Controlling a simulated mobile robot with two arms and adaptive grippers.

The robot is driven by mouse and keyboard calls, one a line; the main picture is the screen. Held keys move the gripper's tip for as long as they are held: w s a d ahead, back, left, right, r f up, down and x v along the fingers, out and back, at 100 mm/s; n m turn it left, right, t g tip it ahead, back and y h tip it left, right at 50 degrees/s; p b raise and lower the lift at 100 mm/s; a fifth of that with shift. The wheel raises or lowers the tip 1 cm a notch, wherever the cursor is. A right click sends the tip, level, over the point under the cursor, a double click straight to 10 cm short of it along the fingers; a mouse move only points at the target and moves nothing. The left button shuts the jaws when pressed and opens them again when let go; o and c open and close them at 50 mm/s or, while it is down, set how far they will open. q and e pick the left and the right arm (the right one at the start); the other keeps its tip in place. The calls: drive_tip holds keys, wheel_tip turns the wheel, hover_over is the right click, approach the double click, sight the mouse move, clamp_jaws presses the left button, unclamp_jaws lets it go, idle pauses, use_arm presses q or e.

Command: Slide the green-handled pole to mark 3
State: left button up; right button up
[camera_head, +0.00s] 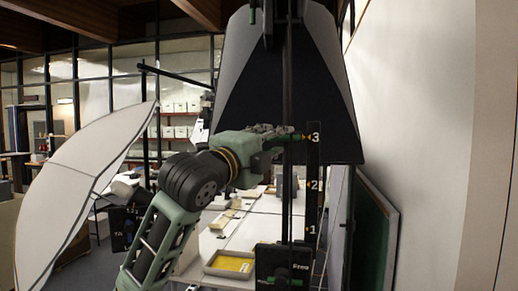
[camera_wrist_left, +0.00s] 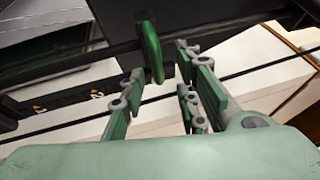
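A dark upright scale strip (camera_head: 313,205) carries marks 3, 2 and 1 from top to bottom, with yellow pointers. Thin dark vertical poles stand just left of it. My left gripper (camera_head: 283,132) is at the poles, level with mark 3. In the left wrist view a green handle (camera_wrist_left: 151,52) shows at the fingertips. The fingers of my left gripper (camera_wrist_left: 157,62) are spread apart, one on each side of the handle; I cannot tell if either touches it. In the head view the handle is mostly hidden by the gripper. My right gripper is not in view.
A large black-and-grey hood (camera_head: 285,90) rises behind the scale. A white umbrella-like panel (camera_head: 75,190) stands at left. A pale table (camera_head: 262,232) below holds a yellow-bottomed tray (camera_head: 230,264) and several small items. A white wall and a green board (camera_head: 375,235) bound the right.

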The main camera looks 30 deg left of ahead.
use_arm(q)
drive_tip(key=v, duration=0.7)
drive_tip(key=shift+s+f, duration=0.1)
drive_tip(key=shift+s, duration=0.05)
